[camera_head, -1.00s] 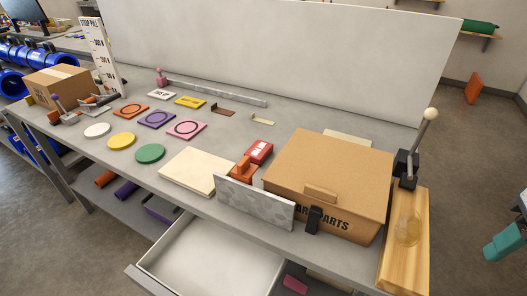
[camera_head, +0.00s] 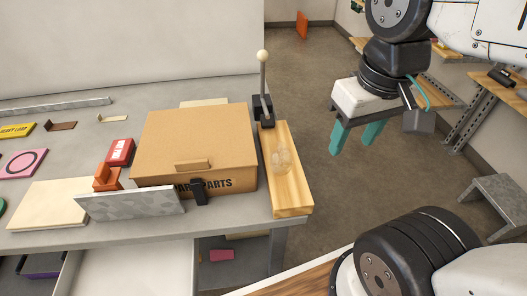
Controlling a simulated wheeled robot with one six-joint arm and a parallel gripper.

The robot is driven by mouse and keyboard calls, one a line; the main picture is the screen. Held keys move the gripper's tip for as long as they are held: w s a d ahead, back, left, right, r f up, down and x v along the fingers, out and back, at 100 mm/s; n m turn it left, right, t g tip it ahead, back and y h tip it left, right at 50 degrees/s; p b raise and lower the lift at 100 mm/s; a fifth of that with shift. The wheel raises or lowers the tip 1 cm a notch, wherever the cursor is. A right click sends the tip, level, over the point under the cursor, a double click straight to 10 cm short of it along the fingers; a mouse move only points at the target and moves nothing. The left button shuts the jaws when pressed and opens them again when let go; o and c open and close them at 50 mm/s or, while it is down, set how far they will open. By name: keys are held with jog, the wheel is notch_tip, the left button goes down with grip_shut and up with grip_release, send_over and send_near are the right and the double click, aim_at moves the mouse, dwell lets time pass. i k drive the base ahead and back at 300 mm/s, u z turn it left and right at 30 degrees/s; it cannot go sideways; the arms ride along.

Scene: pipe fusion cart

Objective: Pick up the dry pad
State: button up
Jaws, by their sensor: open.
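I cannot tell for sure which thing is the dry pad; no readable label names it. A flat cream slab (camera_head: 45,205) lies on the grey bench at the left. Another pale flat piece (camera_head: 204,103) shows partly behind the cardboard box, which hides the rest. A pink block (camera_head: 221,255) lies low, below the bench top. My gripper (camera_head: 353,146) is at the upper right, over the floor beyond the bench's right end. Its two teal fingers point down, apart, with nothing between them. It is well away from the bench things.
The closed cardboard box (camera_head: 195,140) stands at the bench's right. A grey plate (camera_head: 130,203) stands upright before it. A lever (camera_head: 263,80) rises beside a wooden board (camera_head: 291,195) bearing a clear round thing (camera_head: 281,158). A drawer (camera_head: 140,270) is open below.

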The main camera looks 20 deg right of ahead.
aim_at(121, 153)
jog(key=k, duration=0.5)
jog(key=z, duration=2.5)
jog(key=k, duration=1.55)
jog(key=u, duration=2.4)
jog(key=i, duration=1)
jog(key=u, duration=0.05)
